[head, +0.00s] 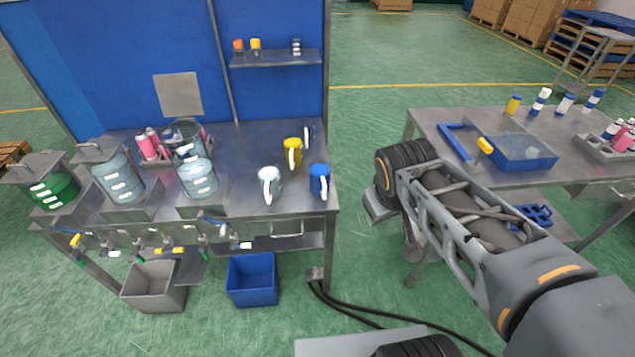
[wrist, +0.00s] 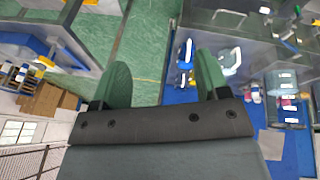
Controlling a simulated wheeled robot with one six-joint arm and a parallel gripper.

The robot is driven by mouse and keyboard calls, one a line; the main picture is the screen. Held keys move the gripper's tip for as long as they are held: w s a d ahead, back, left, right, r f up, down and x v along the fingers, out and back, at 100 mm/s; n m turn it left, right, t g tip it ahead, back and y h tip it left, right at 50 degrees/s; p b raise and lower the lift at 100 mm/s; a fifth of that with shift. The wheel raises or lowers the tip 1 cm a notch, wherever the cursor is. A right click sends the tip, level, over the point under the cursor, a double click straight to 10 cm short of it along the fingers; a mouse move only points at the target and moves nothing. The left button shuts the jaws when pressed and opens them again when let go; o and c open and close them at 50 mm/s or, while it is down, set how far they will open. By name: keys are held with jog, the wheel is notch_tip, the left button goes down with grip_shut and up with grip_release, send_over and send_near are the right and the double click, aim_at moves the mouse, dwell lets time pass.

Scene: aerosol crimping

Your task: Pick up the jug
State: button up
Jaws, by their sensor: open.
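Three jugs stand upright near the right end of the metal bench: a white jug (head: 269,184), a yellow jug (head: 292,153) behind it and a blue jug (head: 320,181) with a white handle at the front right corner. In the wrist view, the blue jug (wrist: 186,52) and the white jug (wrist: 231,63) show beyond the right finger. My gripper (wrist: 160,78) is open, with green-padded fingers well apart and nothing between them. It is apart from the jugs. In the head view my arm reaches to the right of the bench, and the fingers cannot be made out.
Clear water-like tanks (head: 118,177) and a green tank (head: 50,184) stand left on the bench, with taps below its front edge. A grey bin (head: 153,286) and blue bin (head: 252,279) stand on the floor. A second table (head: 440,125) holds a blue tray (head: 522,153). Green floor separates the tables.

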jog(key=o, duration=0.4)
jog(key=w+f+n+h+b, duration=0.1)
jog(key=w+f+n+b, duration=0.1)
jog(key=w, duration=0.1)
jog(key=w+f+n+h+b, duration=0.2)
jog(key=w+f, duration=0.1)
jog(key=w, duration=0.1)
jog(key=w+f+n+h+b, duration=0.1)
jog(key=w+f+n+b, duration=0.1)
jog(key=w+n, duration=0.1)
jog(key=shift+w+a+f+g+h, duration=0.15)
jog(key=shift+w+f+g+h, duration=0.2)
jog(key=shift+w, duration=0.25)
jog(key=n+t+h+b, duration=0.8)
jog(key=n+b, duration=0.4)
jog(key=n, duration=0.4)
send_near(319, 177)
jog(key=f, duration=0.1)
jog(key=w+f, duration=0.1)
jog(key=f+t+y, duration=0.1)
jog(key=shift+w+a+f, duration=0.1)
jog(key=shift+w+f, duration=0.05)
jog(key=shift+w, duration=0.15)
jog(key=shift+w+n, duration=0.3)
jog(key=shift+w, duration=0.05)
jog(key=shift+p+x, duration=0.3)
jog(key=shift+x, duration=5.25)
